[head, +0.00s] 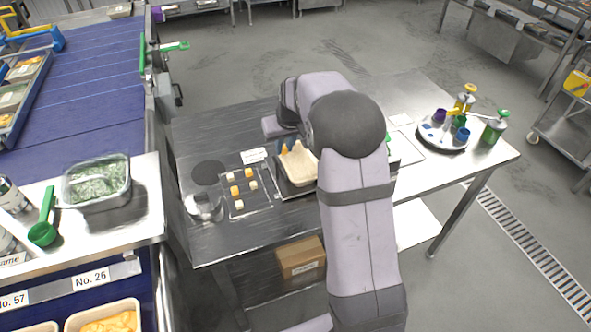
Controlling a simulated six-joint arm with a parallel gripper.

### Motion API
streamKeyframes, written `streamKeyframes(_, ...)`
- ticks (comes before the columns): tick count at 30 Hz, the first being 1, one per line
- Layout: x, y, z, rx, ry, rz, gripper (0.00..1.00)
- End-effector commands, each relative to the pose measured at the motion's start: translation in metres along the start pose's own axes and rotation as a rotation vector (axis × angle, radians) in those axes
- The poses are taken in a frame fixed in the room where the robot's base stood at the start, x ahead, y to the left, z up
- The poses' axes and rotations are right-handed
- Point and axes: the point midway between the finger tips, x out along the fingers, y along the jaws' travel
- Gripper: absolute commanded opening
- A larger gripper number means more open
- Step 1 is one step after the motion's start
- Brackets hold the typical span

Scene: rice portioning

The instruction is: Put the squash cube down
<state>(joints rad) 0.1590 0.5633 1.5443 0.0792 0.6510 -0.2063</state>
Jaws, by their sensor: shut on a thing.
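My gripper (290,146) is at the far end of the tan tray (300,168), mostly hidden by my own wrist and arm. It is shut on the squash cube. Small orange patches show at its tips by the tray's far edge; I cannot tell which of them is the held cube, or whether it touches the tray. Several orange and pale cubes sit spaced out on a clear board (240,206) left of the tan tray. One orange cube (234,190) lies in the middle of that board.
The steel table (250,235) carries a dark round mat (208,172) and a clear round container (204,207) at left. A round tray (442,140) with pump bottles stands at right. A tub of greens (97,182) and a green scoop (43,232) are on the left counter.

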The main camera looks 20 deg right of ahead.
Motion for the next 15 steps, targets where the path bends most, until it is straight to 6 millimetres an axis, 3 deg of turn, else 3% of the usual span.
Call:
streamKeyframes(1,0.001,0.014,-0.005,0.004,0.002,0.001,0.00)
streamKeyframes(6,0.001,0.041,-0.015,-0.003,0.005,-0.003,0.00)
streamKeyframes(15,0.008,0.048,-0.014,-0.007,0.003,-0.007,0.00)
